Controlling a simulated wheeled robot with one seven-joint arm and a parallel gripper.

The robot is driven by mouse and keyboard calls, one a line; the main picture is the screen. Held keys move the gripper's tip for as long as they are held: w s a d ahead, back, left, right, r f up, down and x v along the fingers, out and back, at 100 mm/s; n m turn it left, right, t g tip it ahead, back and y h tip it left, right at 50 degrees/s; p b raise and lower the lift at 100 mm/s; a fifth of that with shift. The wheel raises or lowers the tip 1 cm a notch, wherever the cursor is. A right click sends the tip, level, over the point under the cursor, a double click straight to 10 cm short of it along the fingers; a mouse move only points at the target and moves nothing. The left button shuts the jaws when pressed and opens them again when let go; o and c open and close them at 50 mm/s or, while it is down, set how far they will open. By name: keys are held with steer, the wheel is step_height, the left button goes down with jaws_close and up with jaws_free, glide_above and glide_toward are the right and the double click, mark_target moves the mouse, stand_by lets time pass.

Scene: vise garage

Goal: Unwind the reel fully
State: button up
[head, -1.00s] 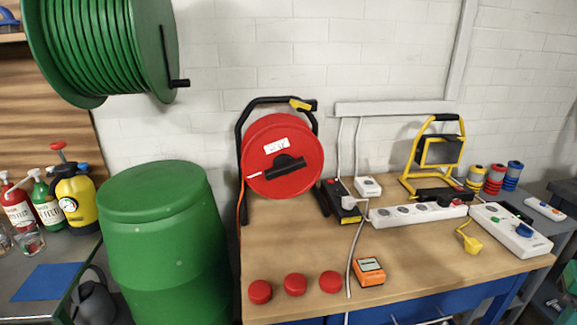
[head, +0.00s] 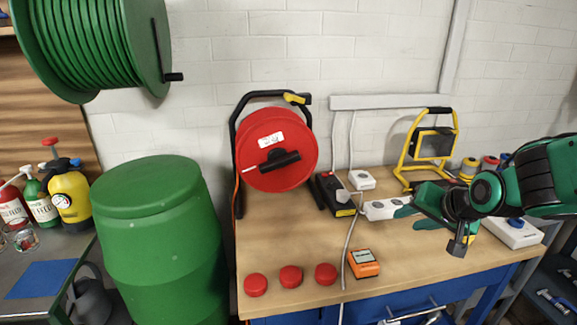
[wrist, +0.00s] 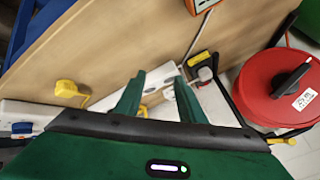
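A red reel (head: 290,175) stands upright in a black frame at the back left of the wooden bench. It has a black bar handle (head: 279,160) across its middle, a white label and a small white mark. An orange cord (head: 236,195) runs down the left side of its frame. The reel also shows at the right of the wrist view (wrist: 268,75). My gripper (head: 416,216) is over the right part of the bench, well to the right of the reel and apart from it. Its fingers are spread and empty in the wrist view (wrist: 156,84).
A large green reel (head: 90,45) with a black crank hangs at upper left, above a green barrel (head: 155,235). Red caps (head: 291,276) and an orange meter (head: 363,263) lie along the bench front. A power strip (head: 381,209) and yellow lamp (head: 433,145) are near my gripper.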

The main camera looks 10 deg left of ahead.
steer(key=w+a+r+t+y, duration=0.1)
steer(key=w+a+y, duration=0.15)
steer(key=a, duration=0.55)
steer(key=w+a+r+t+y, duration=0.2)
steer(key=w+a, duration=0.1)
steer(key=a, duration=0.4)
steer(key=m+t+y, duration=0.2)
steer(key=y, duration=0.1)
glide_toward(285, 163)
steer(key=shift+m, duration=0.3)
steer(key=x, duration=1)
steer(key=shift+s+f, duration=0.1)
jaws_close()
